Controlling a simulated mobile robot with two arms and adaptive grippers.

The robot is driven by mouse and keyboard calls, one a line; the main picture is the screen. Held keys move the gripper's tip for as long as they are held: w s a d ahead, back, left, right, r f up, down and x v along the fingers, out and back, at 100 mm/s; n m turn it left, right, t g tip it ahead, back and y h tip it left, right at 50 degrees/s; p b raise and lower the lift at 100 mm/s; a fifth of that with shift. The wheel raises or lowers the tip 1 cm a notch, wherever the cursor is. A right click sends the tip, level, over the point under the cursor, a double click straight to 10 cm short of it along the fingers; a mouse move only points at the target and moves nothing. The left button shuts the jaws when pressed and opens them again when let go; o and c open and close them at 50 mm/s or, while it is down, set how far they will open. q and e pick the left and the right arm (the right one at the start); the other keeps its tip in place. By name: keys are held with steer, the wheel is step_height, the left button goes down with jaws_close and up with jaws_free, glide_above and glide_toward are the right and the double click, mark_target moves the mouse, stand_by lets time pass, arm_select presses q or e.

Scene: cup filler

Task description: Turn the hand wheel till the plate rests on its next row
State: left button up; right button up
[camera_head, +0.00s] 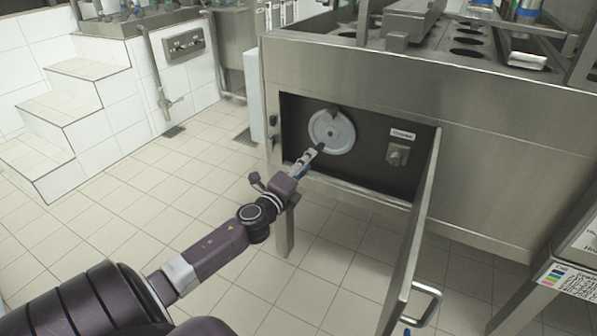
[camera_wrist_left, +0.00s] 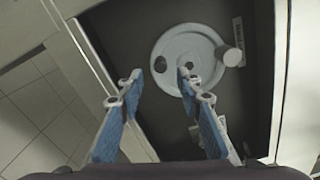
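The pale grey hand wheel (camera_head: 345,132) sits on the dark back of an open recess in the steel machine's front. In the left wrist view the wheel (camera_wrist_left: 173,48) shows a round knob (camera_wrist_left: 232,57) standing out at its right rim and a dark hole near its left side. My left gripper (camera_head: 312,153) is just in front of the wheel's lower part. In the left wrist view its two blue-padded fingers (camera_wrist_left: 159,80) are spread apart with nothing between them, and the knob lies outside them. I cannot tell whether a fingertip touches the wheel. My right gripper is not in view.
A small labelled switch box (camera_head: 397,154) is to the right of the wheel. The recess's open door (camera_head: 412,235) juts out towards me, with a bar handle (camera_head: 422,302). The machine top (camera_head: 435,62) has rows of round holes. Tiled floor (camera_head: 130,195) is clear on the left.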

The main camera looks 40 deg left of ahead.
arm_select(q)
steer(key=shift+v, duration=2.35)
steer(key=shift+a, duration=0.1)
